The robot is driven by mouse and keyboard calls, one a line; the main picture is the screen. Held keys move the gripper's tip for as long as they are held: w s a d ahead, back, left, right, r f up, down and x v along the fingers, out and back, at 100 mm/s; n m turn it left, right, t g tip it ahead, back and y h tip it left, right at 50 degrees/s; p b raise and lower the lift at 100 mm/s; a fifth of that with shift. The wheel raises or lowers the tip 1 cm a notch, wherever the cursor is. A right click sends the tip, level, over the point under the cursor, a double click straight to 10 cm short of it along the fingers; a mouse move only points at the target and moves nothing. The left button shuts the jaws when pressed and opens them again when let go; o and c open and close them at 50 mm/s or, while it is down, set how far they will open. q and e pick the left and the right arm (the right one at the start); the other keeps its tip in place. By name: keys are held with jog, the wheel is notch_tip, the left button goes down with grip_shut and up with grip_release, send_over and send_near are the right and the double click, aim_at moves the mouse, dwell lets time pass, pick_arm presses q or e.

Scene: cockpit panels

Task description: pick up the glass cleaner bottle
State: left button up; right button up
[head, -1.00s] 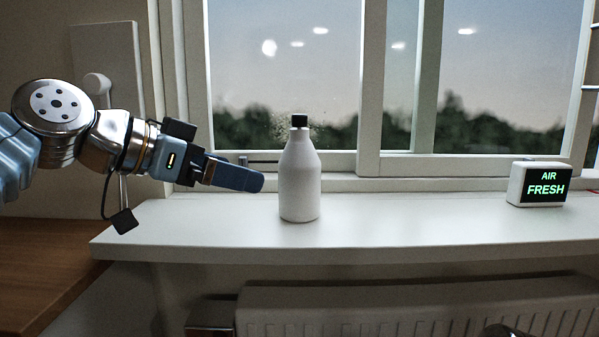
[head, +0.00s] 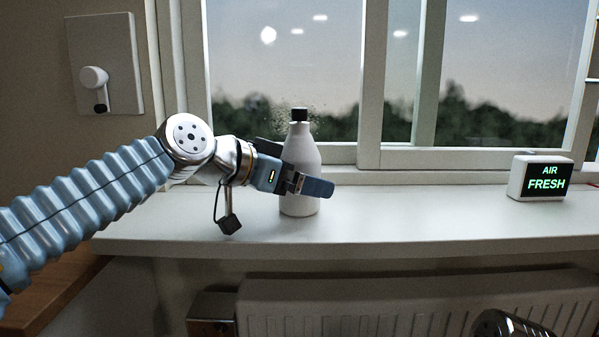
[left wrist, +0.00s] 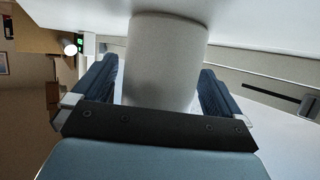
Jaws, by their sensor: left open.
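The glass cleaner bottle (head: 303,152) is white with a black cap and stands upright on the white windowsill in the head view. My left gripper (head: 318,187) is at the bottle's lower body, with one finger in front of it and hiding part of it. In the left wrist view, the bottle (left wrist: 167,55) stands between the two open fingers of my left gripper (left wrist: 160,88). A gap shows on each side near the fingers. A metal part at the bottom right of the head view may belong to my right arm; its gripper is not seen.
The windowsill (head: 430,215) is clear to the right of the bottle up to a white AIR FRESH box (head: 541,178). The window frame (head: 372,100) rises close behind the bottle. A radiator (head: 400,305) is below the sill, and a wooden surface is at the lower left.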

pick_arm(q)
jog(key=shift+d, duration=0.1)
jog(key=shift+c, duration=0.5)
jog(key=c, duration=1.2)
